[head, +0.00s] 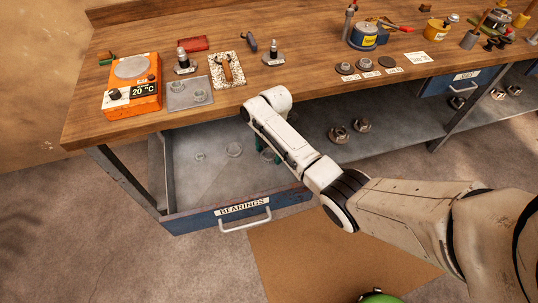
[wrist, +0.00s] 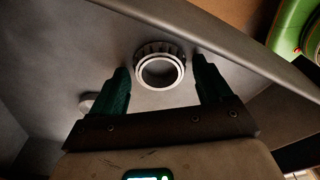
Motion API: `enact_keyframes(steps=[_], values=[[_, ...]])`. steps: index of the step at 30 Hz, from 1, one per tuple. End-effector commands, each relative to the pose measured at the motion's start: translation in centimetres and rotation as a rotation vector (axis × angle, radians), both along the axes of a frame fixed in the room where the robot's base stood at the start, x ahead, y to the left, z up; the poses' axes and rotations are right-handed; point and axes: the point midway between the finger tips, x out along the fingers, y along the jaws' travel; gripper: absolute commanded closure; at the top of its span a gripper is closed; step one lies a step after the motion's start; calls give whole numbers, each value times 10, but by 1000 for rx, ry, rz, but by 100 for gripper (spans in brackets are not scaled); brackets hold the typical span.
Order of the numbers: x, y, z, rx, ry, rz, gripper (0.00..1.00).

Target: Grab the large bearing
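A large metal roller bearing (wrist: 160,67) lies on the drawer floor in the wrist view, its ring and rollers showing. My gripper (wrist: 160,66) is open, with its two green fingers to the left and right of the bearing in the picture. Gaps show between the fingers and the bearing; I cannot tell the height of the fingertips above the floor. In the head view my gripper (head: 268,154) reaches down into the open drawer labelled BEARINGS (head: 190,222), and my arm hides most of the bearing there.
The wooden bench top (head: 300,90) overhangs the drawer's back. An orange heater (head: 132,97) and a grey plate (head: 187,103) stand on it.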

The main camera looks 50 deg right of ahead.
Motion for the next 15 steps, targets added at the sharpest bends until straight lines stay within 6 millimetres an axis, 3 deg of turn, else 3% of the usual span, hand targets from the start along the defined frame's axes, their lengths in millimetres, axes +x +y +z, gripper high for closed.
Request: enact_keyframes(steps=[2,15], values=[[0,0,0,0,0,0,30],[0,0,0,0,0,0,72]])
